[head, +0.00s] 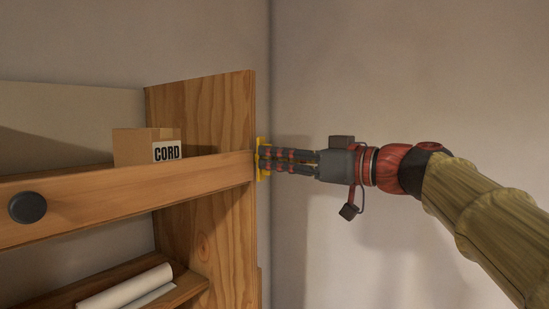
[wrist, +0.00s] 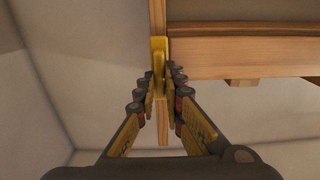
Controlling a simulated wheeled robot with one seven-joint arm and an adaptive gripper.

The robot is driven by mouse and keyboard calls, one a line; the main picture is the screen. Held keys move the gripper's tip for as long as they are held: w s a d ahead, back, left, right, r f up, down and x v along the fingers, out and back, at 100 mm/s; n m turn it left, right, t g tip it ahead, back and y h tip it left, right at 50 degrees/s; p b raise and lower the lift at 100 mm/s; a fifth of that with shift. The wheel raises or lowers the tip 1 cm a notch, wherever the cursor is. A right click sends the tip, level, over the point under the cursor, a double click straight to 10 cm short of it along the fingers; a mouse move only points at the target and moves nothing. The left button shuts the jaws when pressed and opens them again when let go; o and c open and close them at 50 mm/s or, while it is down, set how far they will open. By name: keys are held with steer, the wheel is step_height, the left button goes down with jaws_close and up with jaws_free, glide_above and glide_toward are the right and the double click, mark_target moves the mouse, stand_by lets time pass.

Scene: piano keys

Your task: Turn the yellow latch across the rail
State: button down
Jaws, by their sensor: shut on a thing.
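The yellow latch (head: 262,172) sits at the right end of the wooden rail (head: 120,198), on the edge of the upright side panel (head: 232,225). It stands roughly upright, along the panel's edge rather than across the rail. In the wrist view the latch (wrist: 159,62) shows between the fingertips, and the rail (wrist: 240,52) runs off to the right. My gripper (head: 262,160) comes in from the right and is shut on the latch. Its fingers hide the latch's middle in the head view.
A cardboard box marked CORD (head: 147,147) stands on the shelf behind the rail. A dark round knob (head: 27,207) is on the rail's left part. A white paper roll (head: 130,288) lies on the lower shelf.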

steer(key=shift+f+m+b, duration=0.1)
steer(key=shift+m+b, duration=0.3)
steer(key=shift+b, duration=0.1)
steer(key=m+b, duration=0.2)
steer(key=m, duration=0.1)
steer(key=shift+w+d, duration=0.1)
steer(key=shift+w+d+f+m+b, duration=0.1)
steer(key=shift+m+b, duration=0.3)
steer(key=shift+m, duration=3.1)
steer(key=shift+w+f+m+b, duration=0.1)
steer(key=shift+m+b, duration=0.3)
steer(key=shift+m, duration=3.1)
steer(key=c, duration=1.9)
jaws_free()
